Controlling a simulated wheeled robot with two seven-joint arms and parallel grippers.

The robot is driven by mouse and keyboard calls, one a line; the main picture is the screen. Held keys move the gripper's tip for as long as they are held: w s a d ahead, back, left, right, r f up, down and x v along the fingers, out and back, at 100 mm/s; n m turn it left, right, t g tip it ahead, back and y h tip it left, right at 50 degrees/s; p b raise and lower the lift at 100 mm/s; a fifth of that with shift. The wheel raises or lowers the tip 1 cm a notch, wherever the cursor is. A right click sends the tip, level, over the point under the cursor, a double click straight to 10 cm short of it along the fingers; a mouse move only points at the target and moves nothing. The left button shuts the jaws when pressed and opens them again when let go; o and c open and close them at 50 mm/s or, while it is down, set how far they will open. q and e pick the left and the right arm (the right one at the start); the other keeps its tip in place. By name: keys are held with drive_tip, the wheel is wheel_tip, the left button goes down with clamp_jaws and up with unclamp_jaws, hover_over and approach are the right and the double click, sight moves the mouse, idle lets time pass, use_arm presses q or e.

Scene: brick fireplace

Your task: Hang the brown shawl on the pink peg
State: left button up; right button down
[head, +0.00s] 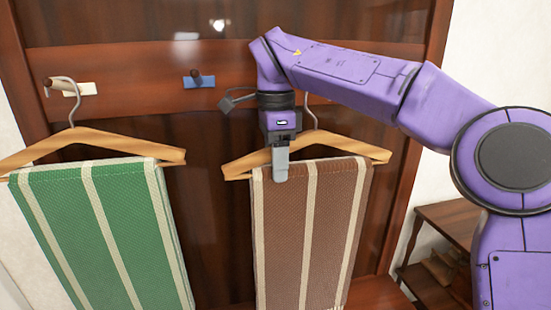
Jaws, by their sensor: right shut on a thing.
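The brown shawl (330,225), with cream stripes, is draped over a wooden hanger (352,143) right of the middle. My right gripper (281,172) points down and is shut at the shawl's upper left edge, at the hanger bar. The hanger's hook (311,112) rises behind my right arm, and its top is hidden, so I cannot tell whether it rests on a peg. No pink peg or pink label shows; my arm covers part of the board. My left gripper is out of view.
A green striped shawl (110,230) on a wooden hanger hangs from a peg (62,84) with a cream label at left. A dark peg (195,76) above a blue label is bare. A wooden shelf (440,225) stands at lower right.

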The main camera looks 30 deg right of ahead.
drive_tip(key=shift+w+d, duration=0.15)
drive_tip(key=shift+w, duration=0.7)
drive_tip(key=shift+w+d+f, duration=0.1)
drive_tip(key=shift+w+f, duration=0.05)
drive_tip(key=shift+w, duration=0.05)
drive_tip(key=shift+s+f, duration=0.1)
drive_tip(key=shift+f, duration=0.65)
drive_tip(key=shift+c, duration=1.9)
unclamp_jaws()
wheel_tip(320, 180, up, 12)
drive_tip(key=p, duration=0.6)
